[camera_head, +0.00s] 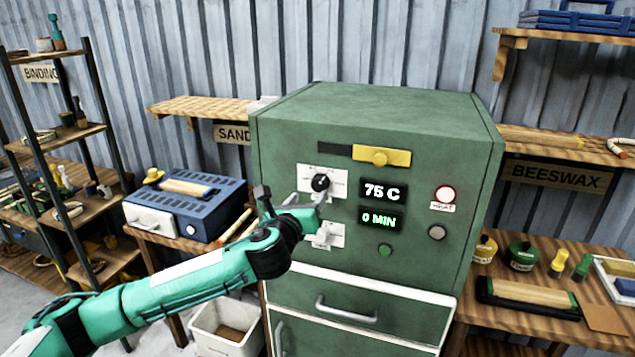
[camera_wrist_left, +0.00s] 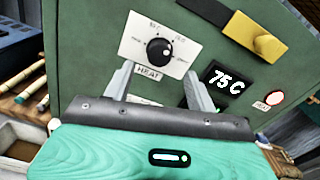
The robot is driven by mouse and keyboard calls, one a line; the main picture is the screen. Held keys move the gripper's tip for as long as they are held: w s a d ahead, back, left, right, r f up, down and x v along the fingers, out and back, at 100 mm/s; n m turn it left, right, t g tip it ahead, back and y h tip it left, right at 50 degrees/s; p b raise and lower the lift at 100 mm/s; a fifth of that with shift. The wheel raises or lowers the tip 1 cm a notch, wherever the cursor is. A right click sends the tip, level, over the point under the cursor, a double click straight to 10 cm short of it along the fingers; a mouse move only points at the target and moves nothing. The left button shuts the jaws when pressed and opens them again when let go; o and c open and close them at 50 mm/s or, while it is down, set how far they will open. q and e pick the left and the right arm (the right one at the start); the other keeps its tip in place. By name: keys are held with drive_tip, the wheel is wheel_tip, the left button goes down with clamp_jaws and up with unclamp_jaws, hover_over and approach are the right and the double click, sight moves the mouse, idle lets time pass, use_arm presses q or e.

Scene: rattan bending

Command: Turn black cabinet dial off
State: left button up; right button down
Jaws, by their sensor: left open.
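The black dial (camera_head: 320,182) is a round knob on a white plate on the front of the green cabinet (camera_head: 400,130). In the left wrist view the dial (camera_wrist_left: 159,51) shows clearly above a HEAT label (camera_wrist_left: 148,72), with a pale pointer mark whose exact setting I cannot read. My left gripper (camera_head: 312,205) is just below the dial in the head view. In the left wrist view its two grey fingers (camera_wrist_left: 158,74) are open, one to each side below the dial, with nothing between them. A second dial plate (camera_head: 324,236) is partly hidden by the gripper.
Displays read 75 C (camera_head: 382,192) and 0 MIN (camera_head: 380,220). A yellow latch (camera_head: 381,156) sits above; a red-ringed lamp (camera_head: 445,194) is at the right. A blue box (camera_head: 185,207) stands on the left bench, and a white bin (camera_head: 226,328) is below.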

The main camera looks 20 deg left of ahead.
sight(317, 185)
use_arm(q)
drive_tip(key=w+p, duration=0.1)
drive_tip(key=w, duration=0.6)
drive_tip(key=shift+w+d+p, duration=0.1)
drive_tip(key=shift+w+p, duration=0.1)
drive_tip(key=shift+p, duration=0.2)
drive_tip(key=c, duration=1)
